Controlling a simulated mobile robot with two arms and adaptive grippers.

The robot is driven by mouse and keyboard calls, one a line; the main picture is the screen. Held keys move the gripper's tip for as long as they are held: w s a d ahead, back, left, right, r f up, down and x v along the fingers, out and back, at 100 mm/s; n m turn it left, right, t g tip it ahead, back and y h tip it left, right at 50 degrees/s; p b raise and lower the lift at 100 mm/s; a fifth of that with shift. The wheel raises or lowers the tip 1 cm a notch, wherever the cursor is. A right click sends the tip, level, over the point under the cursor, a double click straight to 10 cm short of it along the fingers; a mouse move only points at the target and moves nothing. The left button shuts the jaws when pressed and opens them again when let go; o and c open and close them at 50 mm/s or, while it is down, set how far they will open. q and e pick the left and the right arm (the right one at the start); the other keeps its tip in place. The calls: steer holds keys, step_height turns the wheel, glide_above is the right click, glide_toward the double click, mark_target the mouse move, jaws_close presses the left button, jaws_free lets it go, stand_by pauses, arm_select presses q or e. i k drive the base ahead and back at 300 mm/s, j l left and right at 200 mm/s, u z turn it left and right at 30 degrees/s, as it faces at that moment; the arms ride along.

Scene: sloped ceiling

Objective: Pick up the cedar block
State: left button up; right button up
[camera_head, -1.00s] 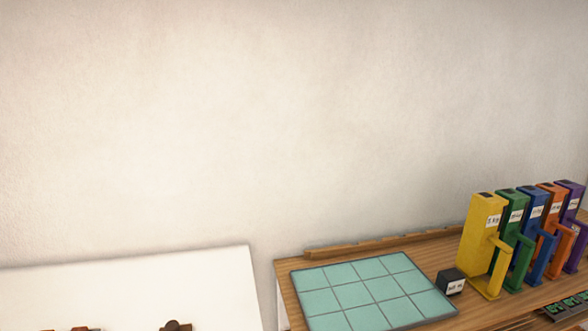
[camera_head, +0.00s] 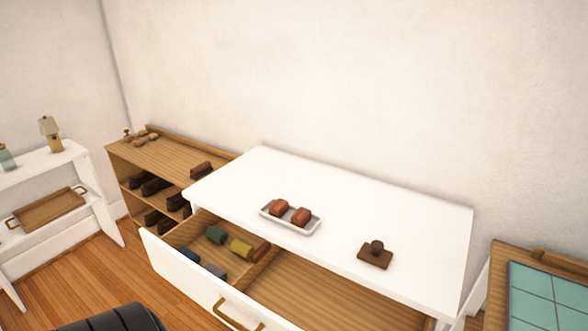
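Two reddish-brown blocks, one on the left (camera_head: 279,207) and one on the right (camera_head: 301,216), sit in a small white tray (camera_head: 291,228) on a white dresser (camera_head: 340,200). A brown piece (camera_head: 262,250) also lies in the dresser's open drawer, beside a yellow piece (camera_head: 241,248). I cannot tell which of these, if any, is the cedar block; no label is readable. Neither of my grippers shows in the view.
The drawer (camera_head: 190,285) sticks out in front, with green (camera_head: 215,234) and blue-grey (camera_head: 215,271) pieces inside. A dark knobbed brown object (camera_head: 375,256) stands on the dresser top. A wooden shelf (camera_head: 165,155) stands left; a teal-tiled table (camera_head: 535,295) stands right.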

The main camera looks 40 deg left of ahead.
mark_target(281, 207)
steer(key=u, duration=1.55)
steer(key=i+j, duration=0.1)
steer(key=i+j+z, duration=0.15)
steer(key=j, duration=0.2)
